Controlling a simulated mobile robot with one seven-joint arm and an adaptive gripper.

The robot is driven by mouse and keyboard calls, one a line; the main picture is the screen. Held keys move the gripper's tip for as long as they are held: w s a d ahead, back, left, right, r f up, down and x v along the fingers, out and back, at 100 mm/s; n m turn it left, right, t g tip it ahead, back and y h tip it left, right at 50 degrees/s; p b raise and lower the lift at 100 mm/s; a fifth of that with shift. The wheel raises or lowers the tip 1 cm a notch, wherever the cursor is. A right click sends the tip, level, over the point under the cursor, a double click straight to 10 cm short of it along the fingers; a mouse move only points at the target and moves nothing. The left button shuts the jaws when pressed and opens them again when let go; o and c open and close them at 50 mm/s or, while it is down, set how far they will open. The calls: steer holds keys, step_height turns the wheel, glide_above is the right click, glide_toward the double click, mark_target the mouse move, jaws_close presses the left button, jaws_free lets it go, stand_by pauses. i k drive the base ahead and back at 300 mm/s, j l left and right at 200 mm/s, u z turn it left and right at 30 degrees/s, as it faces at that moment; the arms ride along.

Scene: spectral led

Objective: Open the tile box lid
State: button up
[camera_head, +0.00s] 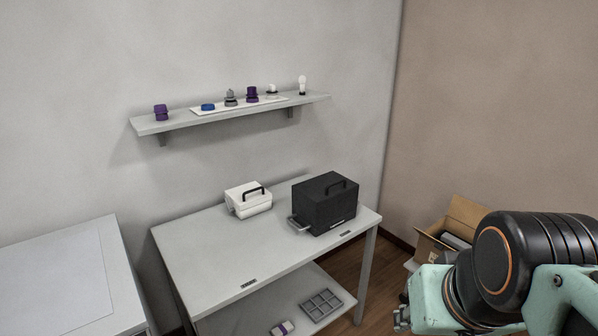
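Two boxes with handles stand on the grey table (191,238); I cannot tell for sure which is the tile box. The small white box (246,204) has a black handle on top and looks closed. The larger black box (323,210), to its right, has a black handle on its closed top and a light metal piece sticking out at its lower left. My arm fills the lower right corner, and a small part that may be my gripper (402,318) shows at its left end. It is apart from both boxes, and its fingers are not clear.
A wall shelf (150,125) above the table holds several small purple, blue, grey and white parts. A grey compartment tray (321,305) and a small white-and-purple item (282,328) lie on the lower shelf. An open cardboard box (466,215) stands right. The tabletop's left and front are clear.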

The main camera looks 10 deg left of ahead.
mark_target(244, 197)
steer(key=i+j+z, duration=0.1)
steer(key=i, duration=0.4)
steer(key=i+j, duration=0.35)
steer(key=i, duration=0.15)
steer(key=l+z, duration=0.05)
